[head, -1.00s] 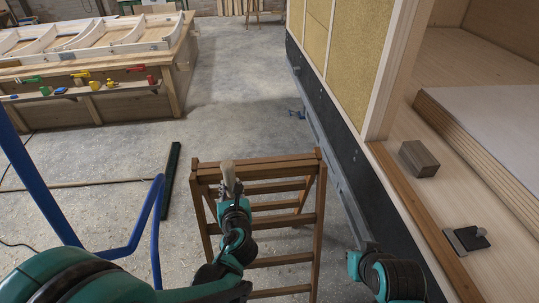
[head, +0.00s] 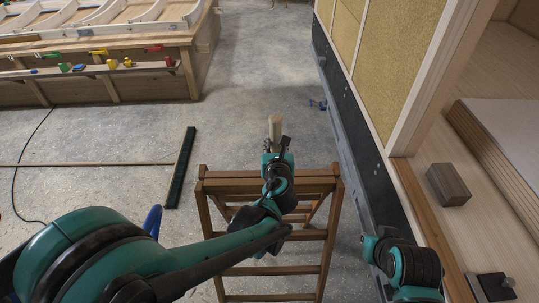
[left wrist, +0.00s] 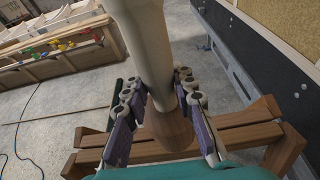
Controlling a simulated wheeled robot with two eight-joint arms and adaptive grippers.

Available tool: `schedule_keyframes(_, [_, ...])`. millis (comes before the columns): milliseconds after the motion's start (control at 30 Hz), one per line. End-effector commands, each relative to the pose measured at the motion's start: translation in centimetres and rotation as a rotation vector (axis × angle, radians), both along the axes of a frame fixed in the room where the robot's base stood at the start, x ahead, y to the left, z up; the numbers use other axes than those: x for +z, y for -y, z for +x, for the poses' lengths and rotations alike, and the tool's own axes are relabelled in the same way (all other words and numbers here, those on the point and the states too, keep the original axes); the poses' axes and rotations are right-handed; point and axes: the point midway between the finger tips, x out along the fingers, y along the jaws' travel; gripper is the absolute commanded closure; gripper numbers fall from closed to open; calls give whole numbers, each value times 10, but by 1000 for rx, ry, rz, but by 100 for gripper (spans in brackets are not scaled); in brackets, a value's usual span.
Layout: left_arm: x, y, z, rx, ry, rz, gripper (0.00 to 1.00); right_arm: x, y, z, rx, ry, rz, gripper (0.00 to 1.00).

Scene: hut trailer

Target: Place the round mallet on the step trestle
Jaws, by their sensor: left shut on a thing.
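The round mallet (head: 275,128) is held upright in my left gripper (head: 277,148), with its pale end pointing up in the head view. The left wrist view shows its pale shaft (left wrist: 147,40) and a brown round part (left wrist: 167,132) at the bottom, between the two purple-padded fingers (left wrist: 152,105). The step trestle (head: 222,187), of brown wood, stands below and around my left forearm. In the head view the mallet shows beyond the trestle's top edge; the height gap is unclear. My right arm is at the lower right; its gripper does not show.
A hut wall with a dark lower panel (head: 352,120) runs close right of the trestle. On the ledge there lie a brown block (head: 449,184) and a dark tool (head: 492,288). A dark green beam (head: 181,168) lies on open floor.

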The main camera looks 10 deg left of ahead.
Motion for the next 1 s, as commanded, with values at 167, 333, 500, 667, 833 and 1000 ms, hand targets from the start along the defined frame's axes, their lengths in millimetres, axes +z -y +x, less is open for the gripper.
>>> schedule_keyframes(167, [-15, -19, 15, 1, 0, 0, 100, -7, 0, 0, 0, 0, 0, 100])
schedule_keyframes(333, [-22, -22, 18, -2, 1, 1, 100, -10, 0, 0, 0, 0, 0, 100])
schedule_keyframes(500, [-47, -21, 18, -2, 1, 1, 100, -22, 0, 0, 0, 0, 0, 100])
schedule_keyframes(667, [-57, -21, 17, -2, 1, 1, 100, -25, 0, 0, 0, 0, 0, 100])
schedule_keyframes(833, [-56, -21, 17, -2, 1, 1, 100, -24, 0, 0, 0, 0, 0, 100])
schedule_keyframes(1000, [-60, -21, 17, -1, 0, 0, 67, -27, 0, 0, 0, 0, 0, 100])
